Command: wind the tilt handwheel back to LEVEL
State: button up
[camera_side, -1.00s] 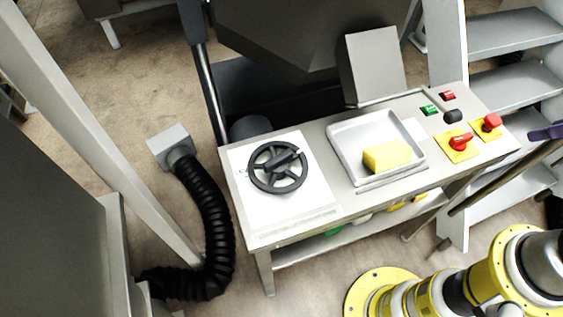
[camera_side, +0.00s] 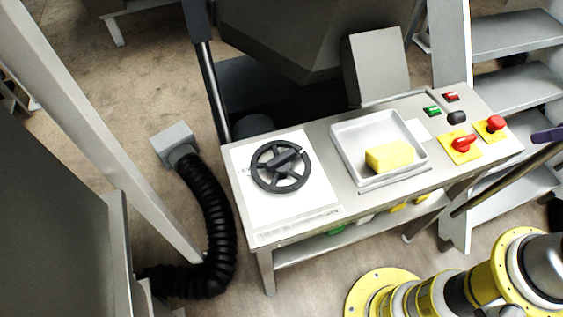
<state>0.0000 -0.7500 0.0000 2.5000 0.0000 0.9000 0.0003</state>
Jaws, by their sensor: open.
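The dark tilt handwheel (camera_side: 281,167) lies on a white panel (camera_side: 300,213) at the left end of the steel bench. It has a round rim, several spokes and a thick dark bar across its hub, slanting up to the right. A small dark marking sits on the panel just left of the rim, too small to read. Nothing touches the wheel. My gripper is outside the picture; only lower parts of my yellow and grey arm show at the bottom right.
Right of the wheel are a white tray (camera_side: 344,147) with a yellow block (camera_side: 390,156), red (camera_side: 451,97) and green (camera_side: 432,111) buttons, a red rotary switch (camera_side: 463,144) and a red button (camera_side: 495,123). A black hose (camera_side: 208,205) runs left of the bench. A dark machine body overhangs behind.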

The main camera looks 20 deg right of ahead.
jog(key=shift+o, duration=2.2)
notch_tip(320, 180, up, 5)
jog(key=w+m, duration=0.1)
jog(key=w, duration=0.1)
jog(key=shift+w+a+r+m, duration=0.2)
jog(key=shift+w+m, duration=0.1)
jog(key=shift+w, duration=0.05)
jog(key=w+a+r, duration=0.3)
jog(key=w+r, duration=0.2)
jog(key=w, duration=0.2)
jog(key=n+g, duration=0.5)
jog(key=g, duration=0.1)
send_over(278, 151)
jog(key=s, duration=0.3)
notch_tip(278, 151, down, 18)
jog(key=f, duration=1.3)
jog(key=shift+w+a+f, duration=0.15)
jog(key=shift+w+a, duration=0.05)
jog(key=shift+a, duration=0.15)
